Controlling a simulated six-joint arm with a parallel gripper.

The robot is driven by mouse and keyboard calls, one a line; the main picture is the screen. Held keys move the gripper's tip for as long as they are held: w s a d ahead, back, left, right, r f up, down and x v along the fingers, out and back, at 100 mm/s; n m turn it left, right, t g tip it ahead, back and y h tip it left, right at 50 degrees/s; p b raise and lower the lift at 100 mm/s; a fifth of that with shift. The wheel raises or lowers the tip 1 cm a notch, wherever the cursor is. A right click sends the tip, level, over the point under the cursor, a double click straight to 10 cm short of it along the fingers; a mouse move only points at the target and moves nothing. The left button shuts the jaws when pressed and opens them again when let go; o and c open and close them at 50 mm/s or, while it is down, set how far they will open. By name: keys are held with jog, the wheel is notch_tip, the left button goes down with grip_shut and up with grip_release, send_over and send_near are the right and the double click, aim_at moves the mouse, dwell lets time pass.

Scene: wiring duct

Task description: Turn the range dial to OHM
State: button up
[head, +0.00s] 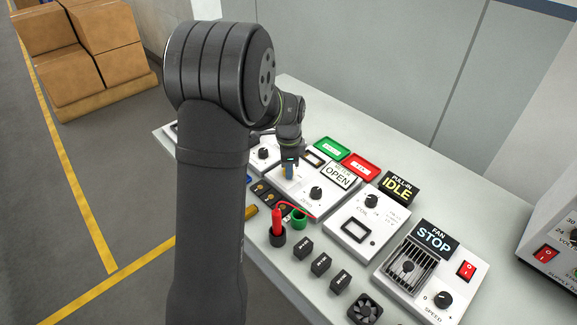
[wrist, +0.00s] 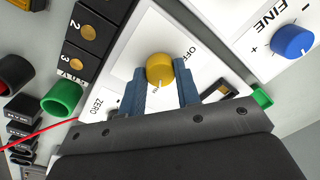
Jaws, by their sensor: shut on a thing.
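The range dial is a yellow round knob (wrist: 160,66) on a white panel in the wrist view. The word OFF is printed at its upper right. A small mark shows on the knob's lower side, and the lettering by it is too small and partly covered to read. My gripper (wrist: 162,76) has its blue fingers on both sides of the knob and is shut on it. In the head view my gripper (head: 289,170) is down at the meter panel, left of the OPEN display (head: 338,175), and hides the dial there.
A black numbered strip (wrist: 85,35), a green ring (wrist: 62,98) and a blue FINE dial (wrist: 292,40) lie around the panel. A red lead (head: 278,218), several black blocks (head: 321,263) and a fan (head: 365,309) stand in front. The coil panel (head: 365,222) is to the right.

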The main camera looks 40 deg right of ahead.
jog(key=shift+m, duration=0.4)
jog(key=o, duration=1)
jog(key=r, duration=1.7)
jog(key=shift+s+a+r, duration=0.2)
jog(key=shift+s+a, duration=0.1)
jog(key=shift+s, duration=0.05)
jog(key=f, duration=1.7)
jog(key=shift+w+d+f, duration=0.25)
jog(key=shift+w+d, duration=0.05)
jog(key=shift+w, duration=0.05)
